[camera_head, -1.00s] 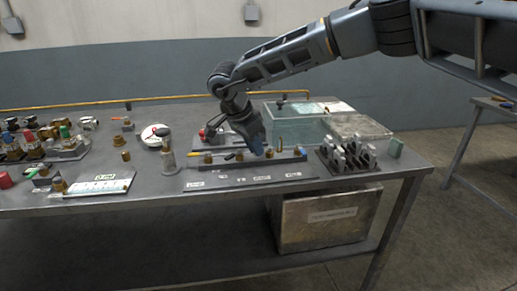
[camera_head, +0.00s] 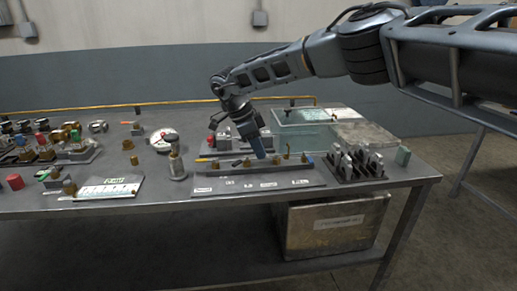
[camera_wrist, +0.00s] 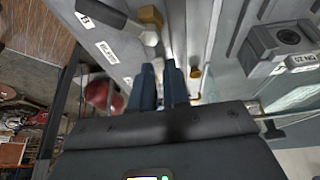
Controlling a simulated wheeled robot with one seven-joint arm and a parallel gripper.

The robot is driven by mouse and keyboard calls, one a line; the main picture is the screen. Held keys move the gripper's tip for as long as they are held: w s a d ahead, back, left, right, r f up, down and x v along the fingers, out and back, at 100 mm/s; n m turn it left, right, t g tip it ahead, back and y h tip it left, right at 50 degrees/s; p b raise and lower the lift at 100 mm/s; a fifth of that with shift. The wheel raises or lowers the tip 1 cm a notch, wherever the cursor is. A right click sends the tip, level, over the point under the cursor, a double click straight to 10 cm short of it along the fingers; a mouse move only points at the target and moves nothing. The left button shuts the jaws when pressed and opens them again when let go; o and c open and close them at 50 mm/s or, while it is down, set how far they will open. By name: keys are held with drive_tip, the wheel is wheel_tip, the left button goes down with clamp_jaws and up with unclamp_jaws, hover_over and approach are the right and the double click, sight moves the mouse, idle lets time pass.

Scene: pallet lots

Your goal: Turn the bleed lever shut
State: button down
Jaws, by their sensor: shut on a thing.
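The valve manifold (camera_head: 235,168) is a long grey bar with brass fittings on the bench, behind a labelled strip (camera_head: 258,185). The labels are too small to read in the head view. My gripper (camera_head: 260,156) points down onto the middle of the manifold. Its blue fingers are close together in the wrist view (camera_wrist: 162,78), shut on a small lever, which I take for the bleed lever. The fingers mostly hide it. A brass fitting with a grey handle (camera_wrist: 128,24) is beside the fingers in the wrist view.
A rack of upright grey plates (camera_head: 355,163) stands right of the manifold. A clear bin (camera_head: 305,136) is behind. A dark-topped post (camera_head: 176,162) stands to the left. A metal box (camera_head: 335,228) is on the lower shelf.

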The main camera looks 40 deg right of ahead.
drive_tip(key=c, duration=1.1)
unclamp_jaws()
drive_tip(key=v, duration=0.7)
drive_tip(key=shift+w+r, duration=0.15)
drive_tip(key=shift+r, duration=0.25)
